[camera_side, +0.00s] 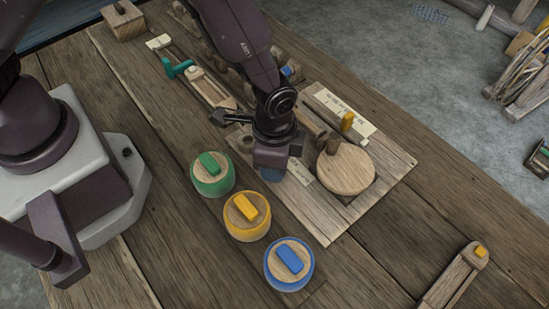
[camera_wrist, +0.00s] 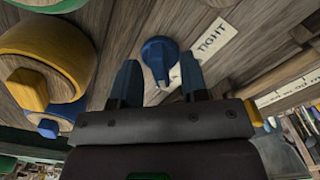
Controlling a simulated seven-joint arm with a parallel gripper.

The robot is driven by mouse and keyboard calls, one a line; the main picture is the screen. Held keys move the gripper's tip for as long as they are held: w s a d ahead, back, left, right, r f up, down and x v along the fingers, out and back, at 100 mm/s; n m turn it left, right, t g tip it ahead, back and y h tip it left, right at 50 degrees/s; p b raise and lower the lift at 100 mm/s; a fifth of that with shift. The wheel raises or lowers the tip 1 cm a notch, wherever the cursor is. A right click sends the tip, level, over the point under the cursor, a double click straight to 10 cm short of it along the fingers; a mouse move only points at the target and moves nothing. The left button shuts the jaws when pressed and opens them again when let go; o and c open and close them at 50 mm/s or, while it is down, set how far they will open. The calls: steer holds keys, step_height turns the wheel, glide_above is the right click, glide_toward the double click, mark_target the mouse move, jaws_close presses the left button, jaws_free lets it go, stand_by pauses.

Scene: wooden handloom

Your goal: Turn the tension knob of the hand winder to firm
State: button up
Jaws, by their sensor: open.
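My gripper (camera_wrist: 160,68) is open, with one finger to each side of the knob in the picture; contact cannot be told. In the side view, my gripper (camera_side: 271,174) is over the board's near-left part and hides the knob.
Green (camera_side: 212,175), yellow (camera_side: 246,217) and blue (camera_side: 289,265) round pots with wooden tops stand left of and in front of the winder. A teal-handled tool (camera_side: 178,67) lies behind.

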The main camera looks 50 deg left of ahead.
steer(key=shift+f, duration=0.2)
steer(key=shift+c, duration=0.4)
jaws_close()
steer(key=shift+n, duration=0.3)
steer(key=n, duration=0.4)
steer(key=shift+n, duration=0.3)
steer(key=shift+r+n, duration=0.1)
steer(key=shift+n, duration=2.2)
